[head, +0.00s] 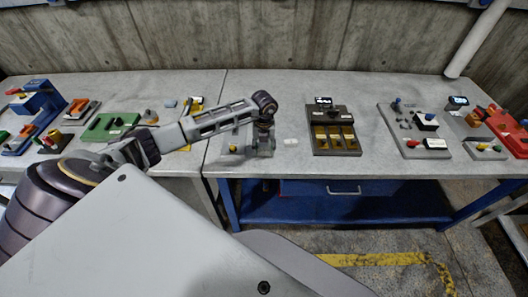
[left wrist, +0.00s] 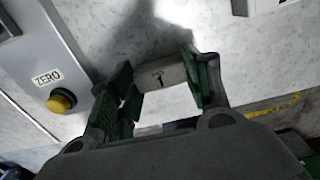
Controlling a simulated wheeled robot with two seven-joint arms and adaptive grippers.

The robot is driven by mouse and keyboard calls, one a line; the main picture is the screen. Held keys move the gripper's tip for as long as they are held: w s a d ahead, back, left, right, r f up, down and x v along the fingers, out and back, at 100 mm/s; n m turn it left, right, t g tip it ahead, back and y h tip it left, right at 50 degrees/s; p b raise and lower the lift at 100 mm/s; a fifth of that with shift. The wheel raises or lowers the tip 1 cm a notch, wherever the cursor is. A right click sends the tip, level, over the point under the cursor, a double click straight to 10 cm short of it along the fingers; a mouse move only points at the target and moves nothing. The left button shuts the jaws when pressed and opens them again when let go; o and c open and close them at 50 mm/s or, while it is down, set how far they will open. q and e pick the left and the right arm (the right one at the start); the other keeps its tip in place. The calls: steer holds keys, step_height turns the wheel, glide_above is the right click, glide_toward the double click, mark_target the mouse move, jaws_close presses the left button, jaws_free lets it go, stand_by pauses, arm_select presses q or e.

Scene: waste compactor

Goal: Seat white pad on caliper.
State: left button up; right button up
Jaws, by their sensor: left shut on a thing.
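My left gripper (head: 264,148) hangs low over the table, at the right side of a grey plate with a yellow button. In the left wrist view its green-padded fingers (left wrist: 160,76) are shut on a small pale block (left wrist: 160,74) with a dark mark, which looks like the white pad. In the head view the gripper hides the block. I cannot pick out the caliper for sure. The grey plate (head: 229,139) is partly behind my gripper; in the left wrist view its "ZERO" label (left wrist: 46,76) and yellow button (left wrist: 61,100) show at the left. My right gripper is not in view.
A dark fixture with yellow slots (head: 333,131) stands to the right. A small white piece (head: 291,141) lies between it and my gripper. A green block (head: 108,127) lies to the left. A grey board with parts (head: 408,133) lies farther right. The table (head: 375,160) is bare between fixtures.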

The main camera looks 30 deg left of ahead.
mark_target(264, 149)
arm_select(q)
steer(key=shift+r, duration=0.1)
steer(key=shift+c, duration=0.2)
steer(key=shift+r, duration=0.6)
step_height(264, 149, up, 9)
steer(key=b, duration=0.1)
steer(key=shift+f+b, duration=0.2)
steer(key=shift+b, duration=0.2)
steer(key=shift+w, duration=0.1)
